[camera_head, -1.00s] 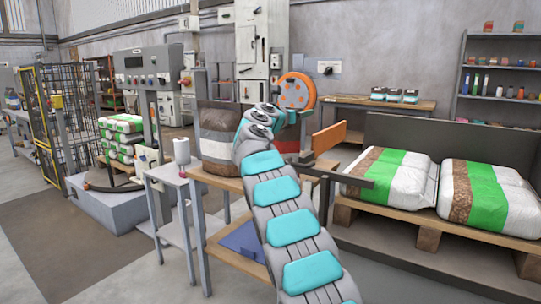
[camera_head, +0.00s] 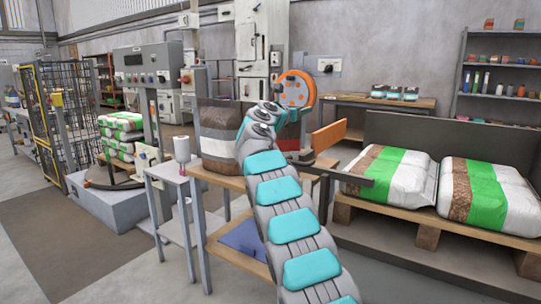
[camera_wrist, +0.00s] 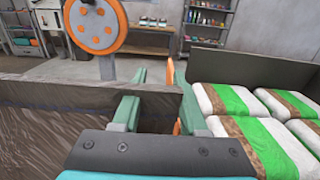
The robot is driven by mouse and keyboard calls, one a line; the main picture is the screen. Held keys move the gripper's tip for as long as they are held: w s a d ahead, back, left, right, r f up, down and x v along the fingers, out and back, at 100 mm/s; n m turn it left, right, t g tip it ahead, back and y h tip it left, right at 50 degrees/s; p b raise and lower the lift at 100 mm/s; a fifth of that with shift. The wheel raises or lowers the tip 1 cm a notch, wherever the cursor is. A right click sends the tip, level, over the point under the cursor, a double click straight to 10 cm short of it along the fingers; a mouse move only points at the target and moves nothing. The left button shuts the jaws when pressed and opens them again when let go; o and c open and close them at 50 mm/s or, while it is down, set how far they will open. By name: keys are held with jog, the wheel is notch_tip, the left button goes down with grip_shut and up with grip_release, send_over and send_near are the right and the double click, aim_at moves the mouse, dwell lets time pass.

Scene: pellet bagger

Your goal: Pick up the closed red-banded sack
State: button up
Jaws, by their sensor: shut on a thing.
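In the head view, a patch of red (camera_head: 289,144), likely the red-banded sack, shows behind the end of my arm on the wooden bench. Most of it is hidden by the arm. In the wrist view, a brown, translucent sack surface (camera_wrist: 45,125) fills the left and runs between the fingers; no red band shows there. My gripper (camera_wrist: 157,103) has its two teal fingers on either side of the upper part of this sack and is shut on it.
A brown sack with a pale band (camera_head: 219,140) stands left of my arm on the bench (camera_head: 225,181). An orange wheel (camera_head: 295,89) stands just behind. Green-banded sacks (camera_head: 400,163) lie on a pallet (camera_head: 428,237) at the right. A small side table (camera_head: 168,173) stands left.

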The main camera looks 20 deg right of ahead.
grip_shut()
dwell(0.7)
